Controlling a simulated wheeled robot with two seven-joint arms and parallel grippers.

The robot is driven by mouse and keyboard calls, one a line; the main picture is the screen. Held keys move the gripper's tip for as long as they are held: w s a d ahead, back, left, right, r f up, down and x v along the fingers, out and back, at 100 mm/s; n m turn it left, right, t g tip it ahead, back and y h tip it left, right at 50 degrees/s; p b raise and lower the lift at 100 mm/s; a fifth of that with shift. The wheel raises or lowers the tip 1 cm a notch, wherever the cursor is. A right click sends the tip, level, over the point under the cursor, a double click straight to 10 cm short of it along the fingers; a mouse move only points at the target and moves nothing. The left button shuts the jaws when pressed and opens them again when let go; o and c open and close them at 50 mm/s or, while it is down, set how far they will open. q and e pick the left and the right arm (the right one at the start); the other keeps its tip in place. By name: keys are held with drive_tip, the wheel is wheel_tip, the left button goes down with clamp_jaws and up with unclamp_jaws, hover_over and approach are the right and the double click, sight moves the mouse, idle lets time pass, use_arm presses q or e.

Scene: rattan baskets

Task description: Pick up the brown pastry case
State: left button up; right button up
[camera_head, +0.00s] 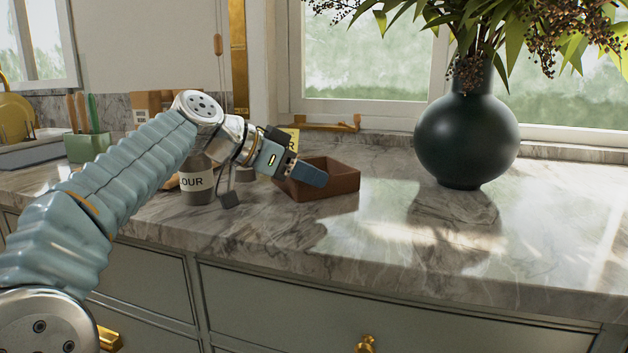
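One finger overlaps the case's left rim in the picture; the other hangs to the left of the case, in front of a flour jar. I cannot tell whether the finger touches the case. Part of the case's left side is hidden behind the finger. My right gripper is not in view.
A flour jar (195,186) stands left of my gripper. A large dark vase (467,139) with leafy stems stands to the right. A green utensil holder (87,147) is at the far left. The marble counter (300,238) is clear in front of the case.

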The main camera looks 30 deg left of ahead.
sight(343, 179)
use_arm(q)
drive_tip(key=x, duration=0.4)
drive_tip(key=shift+w+a, duration=0.15)
drive_tip(key=shift+w, duration=0.15)
drive_tip(key=c, duration=0.7)
drive_tip(key=shift+o, duration=0.2)
drive_tip(key=shift+r, duration=0.15)
